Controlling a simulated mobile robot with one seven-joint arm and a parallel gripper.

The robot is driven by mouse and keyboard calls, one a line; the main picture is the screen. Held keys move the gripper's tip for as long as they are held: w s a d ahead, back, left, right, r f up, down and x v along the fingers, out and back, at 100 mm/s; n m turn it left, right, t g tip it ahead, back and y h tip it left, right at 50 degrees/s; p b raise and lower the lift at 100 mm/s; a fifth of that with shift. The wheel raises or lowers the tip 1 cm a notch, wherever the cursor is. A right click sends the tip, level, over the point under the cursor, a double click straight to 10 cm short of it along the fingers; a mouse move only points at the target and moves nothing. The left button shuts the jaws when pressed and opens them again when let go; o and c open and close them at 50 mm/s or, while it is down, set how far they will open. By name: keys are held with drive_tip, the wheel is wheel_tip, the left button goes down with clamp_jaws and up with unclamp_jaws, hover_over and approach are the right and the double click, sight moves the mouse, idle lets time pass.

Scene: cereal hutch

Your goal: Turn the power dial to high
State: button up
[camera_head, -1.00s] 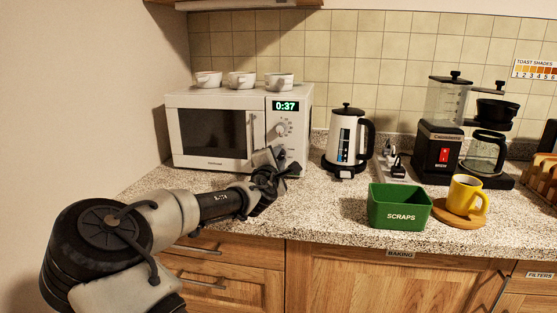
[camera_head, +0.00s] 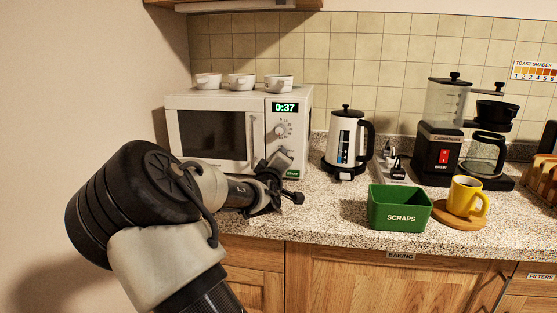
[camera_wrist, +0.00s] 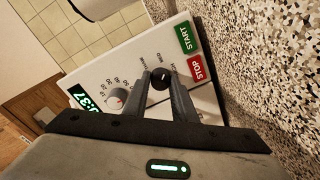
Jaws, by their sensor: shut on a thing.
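The white microwave (camera_head: 215,105) stands at the left of the counter. Its control panel carries a display reading 0:37 and a pale timer dial (camera_wrist: 117,98). The power dial (camera_wrist: 160,78) is a small dark knob below that dial on the panel, with printed setting marks around it. A light mark shows on the knob, but I cannot read its setting for sure. My gripper (camera_wrist: 159,83) is shut on the power dial, one finger on each side. In the head view my gripper (camera_head: 276,170) is at the panel's lower part and hides the knob.
The green START button (camera_wrist: 184,38) and red STOP button (camera_wrist: 196,68) are close beside my fingers. Several bowls or cups stand on the microwave. A kettle (camera_head: 344,140) and green SCRAPS bin (camera_head: 400,216) stand to the right.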

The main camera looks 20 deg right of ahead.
drive_tip(key=m, duration=0.5)
drive_tip(key=shift+m, duration=0.3)
idle(0.5)
drive_tip(key=o, duration=1)
drive_tip(key=shift+o, duration=0.2)
drive_tip(key=p+v, duration=0.2)
drive_tip(key=v, duration=0.6)
drive_tip(key=p+v, duration=0.2)
drive_tip(key=v, duration=0.7)
drive_tip(key=shift+s+f, duration=0.15)
drive_tip(key=shift+s, duration=0.1)
